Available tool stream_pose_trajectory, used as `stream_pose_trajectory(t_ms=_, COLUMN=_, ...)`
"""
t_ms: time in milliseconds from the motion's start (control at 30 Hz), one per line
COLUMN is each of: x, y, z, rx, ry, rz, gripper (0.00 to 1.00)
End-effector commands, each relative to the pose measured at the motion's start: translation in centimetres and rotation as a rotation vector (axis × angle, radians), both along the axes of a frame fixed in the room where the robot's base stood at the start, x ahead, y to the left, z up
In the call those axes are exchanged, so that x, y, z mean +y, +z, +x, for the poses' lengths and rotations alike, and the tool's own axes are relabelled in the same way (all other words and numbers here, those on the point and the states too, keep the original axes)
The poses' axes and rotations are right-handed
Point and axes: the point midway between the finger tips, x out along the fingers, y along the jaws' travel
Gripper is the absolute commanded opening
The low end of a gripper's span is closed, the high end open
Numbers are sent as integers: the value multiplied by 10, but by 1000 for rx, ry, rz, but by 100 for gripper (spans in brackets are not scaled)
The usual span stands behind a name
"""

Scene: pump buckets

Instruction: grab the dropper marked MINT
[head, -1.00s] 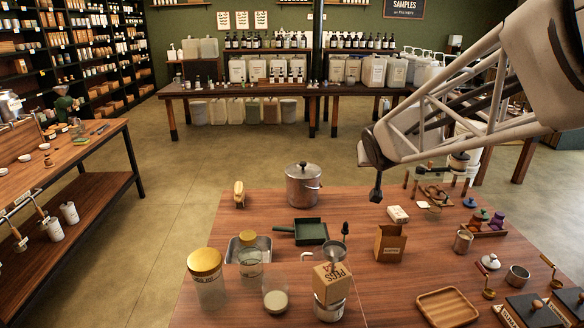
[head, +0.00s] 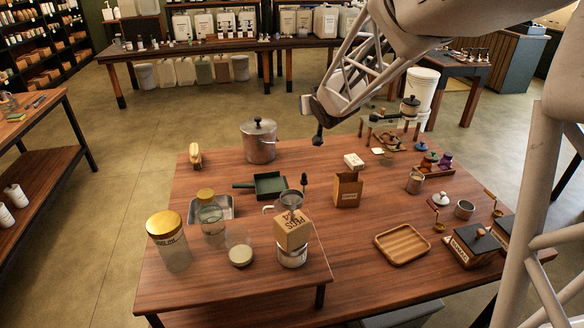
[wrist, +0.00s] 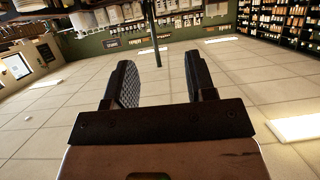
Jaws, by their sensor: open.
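I cannot make out any dropper marked MINT; no such lettering is legible. A small dark upright thing with a rounded top (head: 304,180) stands near the metal funnel on the table, but I cannot tell what it is. Groups of small bottles (head: 235,35) stand on the back table, too small to read. My gripper (head: 318,138) is at the end of the arm, above the far side of the near table in the head view. In the wrist view my gripper (wrist: 160,88) has two dark fingers wide apart, with nothing between them.
The near wooden table (head: 350,225) holds a steel pot (head: 259,141), a gold-lidded jar (head: 167,240), a paper bag (head: 347,189), a wooden tray (head: 403,244) and a PEAS box (head: 292,229). Open floor lies between it and the back table (head: 200,49).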

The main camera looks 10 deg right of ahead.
Motion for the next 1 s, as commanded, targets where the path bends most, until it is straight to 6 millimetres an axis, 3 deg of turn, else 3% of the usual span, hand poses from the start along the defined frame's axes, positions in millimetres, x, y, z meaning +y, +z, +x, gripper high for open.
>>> stream_pose_trajectory(t_ms=567, x=0, y=-125, z=-1, rx=4, ry=-1, rz=0, gripper=51)
stream_pose_trajectory(t_ms=1000, x=0, y=-249, z=-1, rx=5, ry=-1, rz=-1, gripper=51)
